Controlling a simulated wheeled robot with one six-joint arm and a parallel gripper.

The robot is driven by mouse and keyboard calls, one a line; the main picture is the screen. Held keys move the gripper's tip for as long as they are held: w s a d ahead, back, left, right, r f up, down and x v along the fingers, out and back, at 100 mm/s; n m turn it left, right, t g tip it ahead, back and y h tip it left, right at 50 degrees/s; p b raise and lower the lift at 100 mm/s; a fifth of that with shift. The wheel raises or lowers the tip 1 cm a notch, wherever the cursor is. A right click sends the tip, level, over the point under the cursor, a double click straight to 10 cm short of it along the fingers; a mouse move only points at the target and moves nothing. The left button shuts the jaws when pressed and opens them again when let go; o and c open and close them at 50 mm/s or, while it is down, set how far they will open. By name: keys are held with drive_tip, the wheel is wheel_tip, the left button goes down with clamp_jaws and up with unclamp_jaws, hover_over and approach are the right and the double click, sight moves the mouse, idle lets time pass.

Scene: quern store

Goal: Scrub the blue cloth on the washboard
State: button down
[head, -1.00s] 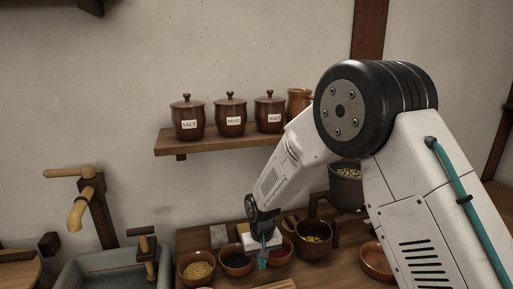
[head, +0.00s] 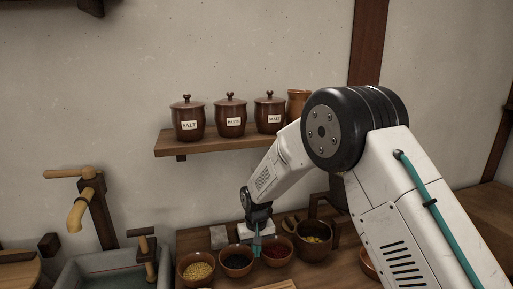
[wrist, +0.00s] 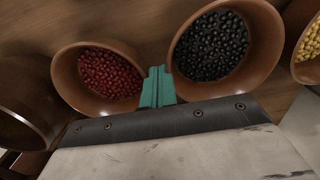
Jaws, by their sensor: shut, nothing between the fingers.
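I see neither a blue cloth nor a washboard in either view. My gripper (head: 256,246) is above the counter among the small bowls, with its teal fingers together and empty. In the wrist view the teal fingers (wrist: 157,88) show between a bowl of red beans (wrist: 107,75) and a bowl of black beans (wrist: 213,45). A grey stone basin (head: 85,268) is at the lower left of the head view, well left of my gripper. Only part of it is in view.
A bowl of yellow grain (head: 197,270) stands left of the black-bean bowl. A brown pot (head: 313,243) stands to the right. A wooden tap (head: 82,205) rises behind the basin. A wall shelf (head: 215,146) with lidded jars hangs above the counter.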

drive_tip(key=shift+w+a+f, duration=0.1)
drive_tip(key=shift+w+a, duration=0.2)
drive_tip(key=shift+w, duration=0.75)
drive_tip(key=shift+w+a, duration=0.25)
drive_tip(key=shift+w, duration=0.75)
drive_tip(key=shift+w+a+f, duration=0.1)
drive_tip(key=shift+w+a, duration=0.2)
drive_tip(key=shift+w, duration=0.9)
drive_tip(key=shift+f, duration=0.15)
drive_tip(key=shift+a, duration=0.1)
wheel_tip(320, 180, up, 8)
